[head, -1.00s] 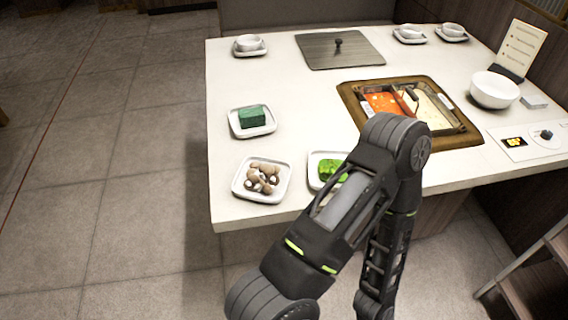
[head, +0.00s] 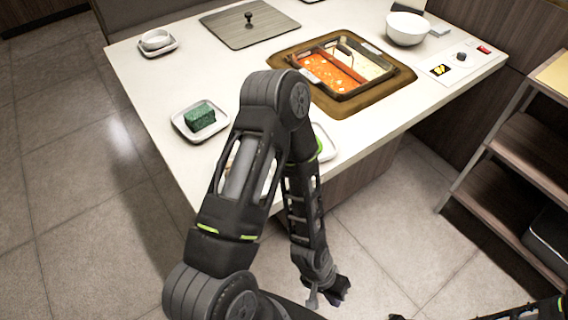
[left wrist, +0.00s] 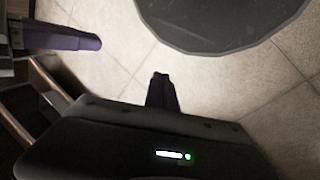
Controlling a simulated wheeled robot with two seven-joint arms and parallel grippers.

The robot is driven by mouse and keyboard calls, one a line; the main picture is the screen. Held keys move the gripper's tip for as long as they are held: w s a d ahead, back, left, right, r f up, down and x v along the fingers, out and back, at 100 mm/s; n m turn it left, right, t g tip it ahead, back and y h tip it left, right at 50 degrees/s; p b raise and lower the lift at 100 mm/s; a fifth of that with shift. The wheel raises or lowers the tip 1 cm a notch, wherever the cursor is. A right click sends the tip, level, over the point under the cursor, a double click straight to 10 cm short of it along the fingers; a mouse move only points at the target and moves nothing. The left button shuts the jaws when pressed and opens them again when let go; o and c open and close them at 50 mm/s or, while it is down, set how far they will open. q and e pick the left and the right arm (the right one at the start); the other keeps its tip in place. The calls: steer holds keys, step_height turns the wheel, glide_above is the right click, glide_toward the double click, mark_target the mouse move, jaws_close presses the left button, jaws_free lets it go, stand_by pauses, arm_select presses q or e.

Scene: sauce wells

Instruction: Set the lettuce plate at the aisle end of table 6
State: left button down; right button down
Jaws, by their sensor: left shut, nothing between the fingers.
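The lettuce plate (head: 329,152) is at the near edge of the white table (head: 160,110) in the head view. My left arm covers most of it; a bit of white rim and green shows right of the arm. My left gripper (head: 330,296) hangs over the floor on the near side of the table, well below and apart from the plate. It is shut and empty. In the left wrist view its dark purple fingers show over floor tiles. My right gripper is not seen.
A plate with a green block (head: 200,118) stands at the table's left side. A cup on a saucer (head: 157,42), a hot pot (head: 343,75) and a white bowl (head: 407,29) stand farther back. A wooden shelf cart (head: 515,150) is at right. Floor at left is clear.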

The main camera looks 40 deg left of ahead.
arm_select(q)
steer(key=w+a+r+m+y+p, duration=0.1)
steer(key=w+a+r+p, duration=0.1)
steer(key=w+a+r, duration=0.5)
steer(key=w+a+r+m+p, duration=0.25)
steer(key=w+a+r, duration=0.35)
steer(key=r, duration=0.4)
steer(key=w+a+r+y+p, duration=0.1)
steer(key=a+r+y+p, duration=0.1)
steer(key=a+r, duration=1.2)
steer(key=shift+w+r+g+y, duration=0.2)
steer(key=shift+r+g+y, duration=0.2)
steer(key=shift+r+y, duration=0.15)
steer(key=shift+f, duration=0.15)
step_height(320, 180, down, 10)
steer(key=shift+r+p, duration=0.1)
steer(key=shift+p, duration=0.2)
steer(key=shift+w, duration=0.1)
